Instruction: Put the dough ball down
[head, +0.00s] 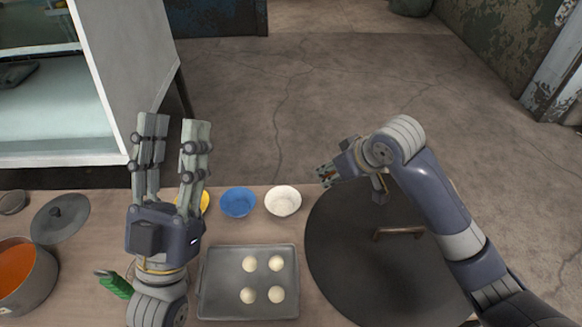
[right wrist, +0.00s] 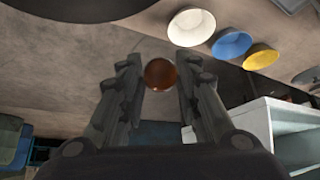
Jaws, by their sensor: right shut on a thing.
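My right gripper (head: 328,174) is at the dark round plate's upper left edge in the head view. In the right wrist view its fingers (right wrist: 155,85) close around a small round reddish-brown ball (right wrist: 160,74); I cannot tell whether this is dough. Only a hint of it shows in the head view. Several pale dough balls (head: 249,264) lie on a grey baking tray (head: 206,292) on the table. My left gripper (head: 174,125) stands upright left of the tray, its fingers apart and empty.
White (head: 283,200), blue (head: 238,202) and yellow (head: 205,201) bowls stand along the table's far edge. The large dark round plate (head: 345,260) with a handle lies right of the tray. A pot of orange liquid (head: 15,268) and a lid (head: 60,218) are at left.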

